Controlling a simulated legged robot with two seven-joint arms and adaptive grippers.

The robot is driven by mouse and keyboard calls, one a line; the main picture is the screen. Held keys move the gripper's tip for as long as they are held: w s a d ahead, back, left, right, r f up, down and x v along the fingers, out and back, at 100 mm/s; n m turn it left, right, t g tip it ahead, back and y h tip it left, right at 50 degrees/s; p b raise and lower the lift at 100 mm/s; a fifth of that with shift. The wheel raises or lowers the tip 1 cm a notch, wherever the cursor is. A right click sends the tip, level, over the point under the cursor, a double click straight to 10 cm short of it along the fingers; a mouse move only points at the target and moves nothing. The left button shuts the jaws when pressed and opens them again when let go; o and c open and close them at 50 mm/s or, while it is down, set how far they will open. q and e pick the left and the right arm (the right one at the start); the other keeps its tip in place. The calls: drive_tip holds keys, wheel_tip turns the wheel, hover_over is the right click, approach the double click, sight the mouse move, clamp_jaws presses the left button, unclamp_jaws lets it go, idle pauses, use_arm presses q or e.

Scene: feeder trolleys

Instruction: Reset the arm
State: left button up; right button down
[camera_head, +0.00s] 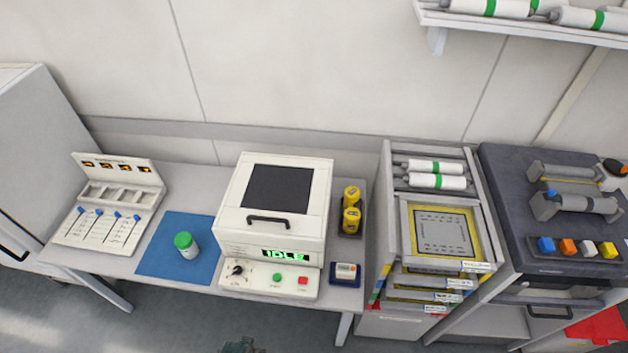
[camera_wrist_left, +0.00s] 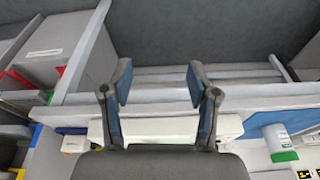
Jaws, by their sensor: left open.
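In the left wrist view my left gripper (camera_wrist_left: 160,85) is open, with its two dark, blue-padded fingers apart and nothing between them. Behind the fingers are the edge of the grey table (camera_wrist_left: 240,103) and the floor. The white machine (camera_wrist_left: 165,128) is partly hidden by my gripper. In the head view a small dark part at the bottom edge may be mine; no gripper can be made out there. My right gripper is in neither view.
The table holds a white machine reading IDLE (camera_head: 275,197), a green-lidded jar (camera_head: 186,245) on a blue mat (camera_head: 154,258), yellow cylinders (camera_head: 351,208) and a slotted white stand (camera_head: 112,208). A tray rack (camera_head: 388,235) and dark-topped unit (camera_head: 510,200) stand right.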

use_arm(q)
drive_tip(key=s+f+g+b, duration=0.15)
drive_tip(key=s+f, duration=0.25)
drive_tip(key=f, duration=0.8)
drive_tip(key=s+f+b, duration=0.2)
drive_tip(key=s+f, duration=0.1)
drive_tip(key=f, duration=0.8)
drive_tip(key=s+a+f+b, duration=0.3)
drive_tip(key=s+f, duration=0.9)
drive_tip(key=s, duration=0.1)
drive_tip(key=shift+s+a+f, duration=0.2)
drive_tip(key=shift+s+f, duration=0.05)
drive_tip(key=shift+s, duration=0.15)
drive_tip(key=shift+g, duration=0.25)
